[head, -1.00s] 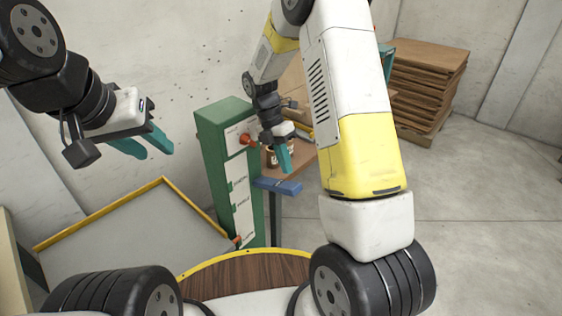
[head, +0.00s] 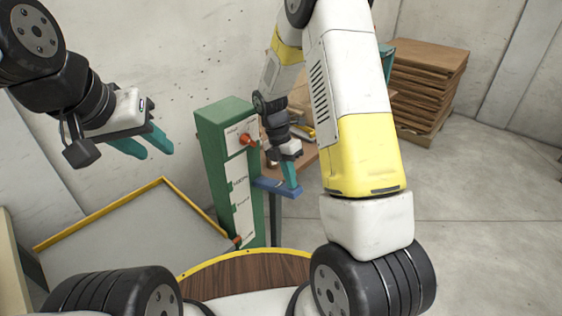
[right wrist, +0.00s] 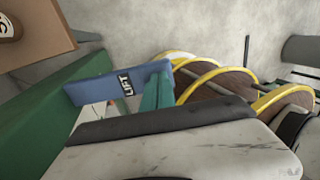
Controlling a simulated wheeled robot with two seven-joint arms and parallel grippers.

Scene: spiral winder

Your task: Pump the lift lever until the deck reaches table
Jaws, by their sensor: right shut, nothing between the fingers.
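The blue lift lever (head: 268,184) sticks out from the right side of a green cabinet (head: 207,150). In the right wrist view the lever (right wrist: 95,90) shows its LIFT label. My right gripper (head: 290,178) is shut and empty, with its fingertips at the lever's outer end; in the wrist view a teal finger (right wrist: 158,92) overlaps that end. I cannot tell whether they touch. My left gripper (head: 150,147) is open and empty at the upper left, away from the cabinet. A grey panel with yellow edging (head: 130,245) lies at lower left; I cannot tell whether it is the deck.
The cabinet has an orange-red knob (head: 246,140) high on its front. A brown table (head: 307,156) stands behind the lever, partly hidden by my right arm. A yellow-rimmed wooden platform (head: 245,275) is in front. Stacked brown boards (head: 428,80) stand at the right, beside clear floor.

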